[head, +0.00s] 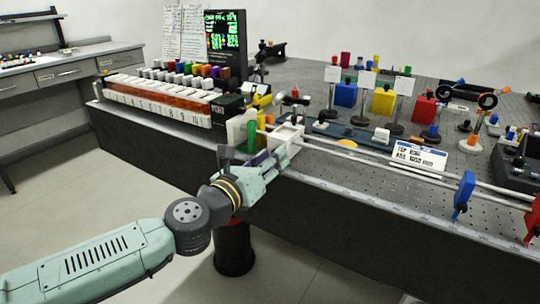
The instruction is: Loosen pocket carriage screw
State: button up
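A white carriage-like block (287,133) sits at the left end of the twin metal rails, near the bench's front edge. I take it as the pocket carriage, but no label on it can be read. A green upright piece (251,138) stands just left of it, and a small purple part (259,158) shows below that. Which part is the carriage screw I cannot tell. My gripper (280,157) is at the bench edge, right in front of the white block and overlapping it in view. Whether it touches anything, and its finger opening, are not clear.
The rails (380,160) run right along the front edge, with a blue clamp (464,192) and a red clamp (533,220) at their far end. A row of numbered white blocks (150,99) stands left. A printed card (418,156) and coloured optics lie behind the rails.

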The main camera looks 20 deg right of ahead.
jog(key=shift+d, duration=0.1)
jog(key=shift+c, duration=0.4)
grip_shut()
